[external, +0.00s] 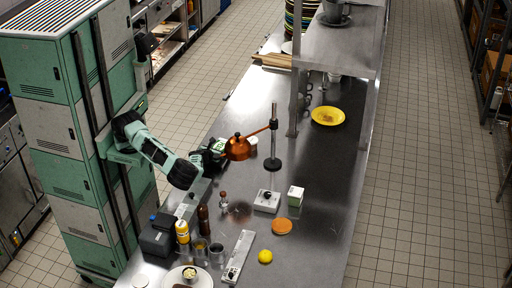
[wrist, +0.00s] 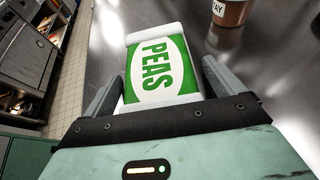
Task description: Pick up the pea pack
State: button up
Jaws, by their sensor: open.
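The pea pack (wrist: 158,68) is a white pack with a green face and the word PEAS, seen in the wrist view. My gripper (wrist: 163,78) is open, with one finger on each side of the pack's near part. Whether either finger touches it I cannot tell. The pack's near end is hidden behind my gripper's front edge. In the external view my gripper (external: 216,152) is low over the steel counter, beside a copper pot; the pack is mostly hidden there, with a little green showing.
The copper pot (external: 237,150) stands close on the right of my gripper, with a stand (external: 272,163) beyond. A brown cup (wrist: 229,12) is ahead right in the wrist view. A green-and-white box (external: 295,196), bottles and a yellow plate (external: 327,116) are on the counter (external: 325,165).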

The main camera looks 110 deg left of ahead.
jog(key=shift+c, duration=0.3)
jog(key=c, duration=1.2)
